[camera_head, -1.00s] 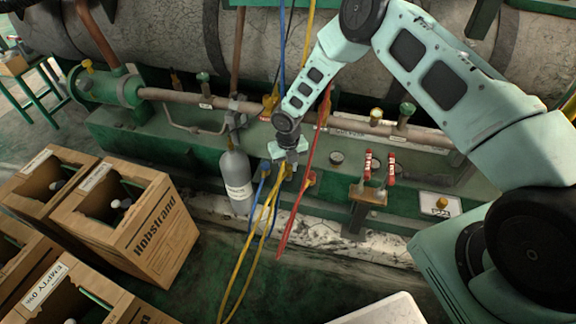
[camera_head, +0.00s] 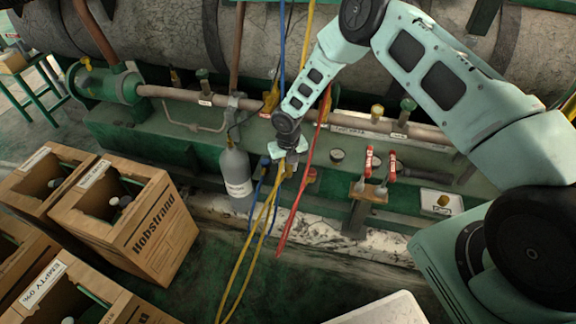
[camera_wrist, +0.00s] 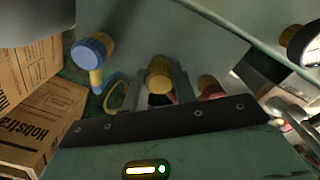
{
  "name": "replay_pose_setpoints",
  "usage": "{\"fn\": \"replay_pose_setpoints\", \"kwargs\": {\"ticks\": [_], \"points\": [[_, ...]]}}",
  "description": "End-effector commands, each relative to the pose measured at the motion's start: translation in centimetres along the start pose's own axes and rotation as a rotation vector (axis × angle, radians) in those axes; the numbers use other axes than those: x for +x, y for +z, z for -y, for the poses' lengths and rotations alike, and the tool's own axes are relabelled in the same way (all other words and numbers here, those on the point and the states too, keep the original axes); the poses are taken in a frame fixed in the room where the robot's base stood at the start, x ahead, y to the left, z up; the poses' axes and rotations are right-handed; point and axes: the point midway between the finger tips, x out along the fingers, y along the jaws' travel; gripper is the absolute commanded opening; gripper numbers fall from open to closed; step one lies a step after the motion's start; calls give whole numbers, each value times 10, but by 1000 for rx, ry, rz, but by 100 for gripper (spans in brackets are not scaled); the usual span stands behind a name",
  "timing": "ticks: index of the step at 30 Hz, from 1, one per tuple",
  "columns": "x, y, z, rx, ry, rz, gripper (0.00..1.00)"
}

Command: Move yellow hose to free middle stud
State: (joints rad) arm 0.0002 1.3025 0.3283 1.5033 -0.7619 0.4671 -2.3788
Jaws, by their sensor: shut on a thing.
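My gripper (camera_head: 287,158) points down at the green manifold ledge. In the wrist view, its two fingers (camera_wrist: 161,92) are shut on the yellow hose's end fitting (camera_wrist: 159,74). The yellow hose (camera_head: 246,258) hangs in front of the ledge to the floor. A blue hose fitting (camera_wrist: 92,50) is to the left of the fingers. A red fitting (camera_wrist: 211,87) is to the right, partly behind my gripper. The red hose (camera_head: 296,205) hangs close to my gripper's right in the head view. The studs are largely hidden by my gripper and the hoses, so I cannot tell whether the yellow fitting is seated.
A grey cylinder (camera_head: 237,182) stands left of the hoses. Cardboard boxes (camera_head: 152,233) fill the left floor. Two red-handled valves (camera_head: 380,168) stand to the right. A pipe (camera_head: 340,122) runs behind. The dark floor in front is mostly clear.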

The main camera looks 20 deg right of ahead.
Motion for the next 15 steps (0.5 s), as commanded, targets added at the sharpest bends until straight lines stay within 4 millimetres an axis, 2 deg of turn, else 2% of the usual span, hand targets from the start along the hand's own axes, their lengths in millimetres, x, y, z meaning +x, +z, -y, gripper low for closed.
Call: {"fn": "replay_pose_setpoints", "kwargs": {"ticks": [2,3,5,6,15], "points": [[2,0,0,0,0,0,6],[1,0,0,0,0,0,33],[1,0,0,0,0,0,50],[1,0,0,0,0,0,53],[-1,0,0,0,0,1,53]]}}
